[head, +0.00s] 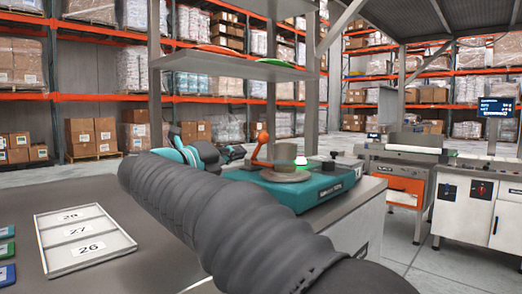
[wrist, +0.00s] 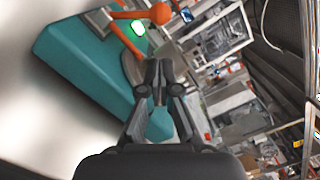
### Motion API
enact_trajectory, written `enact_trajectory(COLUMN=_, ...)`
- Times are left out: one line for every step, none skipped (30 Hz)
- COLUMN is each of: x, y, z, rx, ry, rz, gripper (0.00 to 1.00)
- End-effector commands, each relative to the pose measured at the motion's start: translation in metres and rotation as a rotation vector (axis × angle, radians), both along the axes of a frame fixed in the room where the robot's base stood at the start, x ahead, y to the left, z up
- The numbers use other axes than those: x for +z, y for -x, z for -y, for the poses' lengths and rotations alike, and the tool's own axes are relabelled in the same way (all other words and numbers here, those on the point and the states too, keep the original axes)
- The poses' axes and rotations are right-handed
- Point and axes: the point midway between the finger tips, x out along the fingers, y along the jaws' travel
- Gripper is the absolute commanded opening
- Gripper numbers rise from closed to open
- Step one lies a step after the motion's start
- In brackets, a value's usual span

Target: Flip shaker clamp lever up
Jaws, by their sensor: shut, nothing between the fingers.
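The teal shaker (head: 310,193) stands on the grey bench, with a round grey platform (head: 288,173) and a lit green lamp (head: 301,161) on it. Its orange clamp lever (head: 261,149) has a ball knob, which is at the top in the head view, above the platform's left side. In the wrist view the lever's knob (wrist: 160,13) is at the top, and the teal body (wrist: 85,70) runs diagonally. My gripper (wrist: 158,92) is shut and empty, apart from the knob in that picture. In the head view my gripper (head: 236,153) is just left of the lever.
A white tray (head: 84,239) with numbered spaces lies on the bench at the left, near green and blue pieces at the edge. Grey shelves (head: 228,65) stand above the bench. Orange and white machines stand across the floor at the right.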

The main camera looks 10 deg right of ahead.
Motion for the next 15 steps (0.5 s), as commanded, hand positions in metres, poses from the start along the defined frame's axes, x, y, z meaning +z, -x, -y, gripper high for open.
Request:
enact_trajectory(x=0.0, y=0.0, z=0.001, rx=-0.005, ry=-0.003, rz=0.0, gripper=0.0)
enact_trajectory(x=0.0, y=0.001, z=0.001, rx=-0.005, ry=-0.003, rz=0.0, gripper=0.0)
enact_trajectory(x=0.0, y=0.0, z=0.002, rx=-0.006, ry=-0.003, rz=0.001, gripper=0.0)
enact_trajectory(x=0.0, y=0.0, z=0.002, rx=-0.005, ry=-0.002, rz=0.001, gripper=0.0)
enact_trajectory(x=0.0, y=0.0, z=0.002, rx=-0.005, ry=-0.002, rz=0.0, gripper=0.0)
enact_trajectory(x=0.0, y=0.0, z=0.002, rx=-0.005, ry=-0.002, rz=0.0, gripper=0.0)
enact_trajectory(x=0.0, y=0.0, z=0.002, rx=-0.004, ry=-0.001, rz=0.001, gripper=0.0)
enact_trajectory(x=0.0, y=0.0, z=0.002, rx=-0.004, ry=-0.001, rz=0.001, gripper=0.0)
enact_trajectory(x=0.0, y=0.0, z=0.002, rx=-0.004, ry=-0.001, rz=0.001, gripper=0.0)
enact_trajectory(x=0.0, y=-0.001, z=0.003, rx=-0.004, ry=-0.001, rz=0.0, gripper=0.0)
enact_trajectory(x=0.0, y=-0.001, z=0.003, rx=-0.004, ry=0.0, rz=0.0, gripper=0.0)
enact_trajectory(x=0.001, y=-0.003, z=0.005, rx=-0.004, ry=0.0, rz=0.0, gripper=0.0)
enact_trajectory(x=0.001, y=-0.005, z=0.007, rx=-0.004, ry=0.0, rz=0.0, gripper=0.0)
enact_trajectory(x=0.001, y=-0.007, z=0.009, rx=-0.004, ry=0.0, rz=0.0, gripper=0.0)
enact_trajectory(x=0.001, y=-0.01, z=0.013, rx=-0.005, ry=0.0, rz=0.0, gripper=0.0)
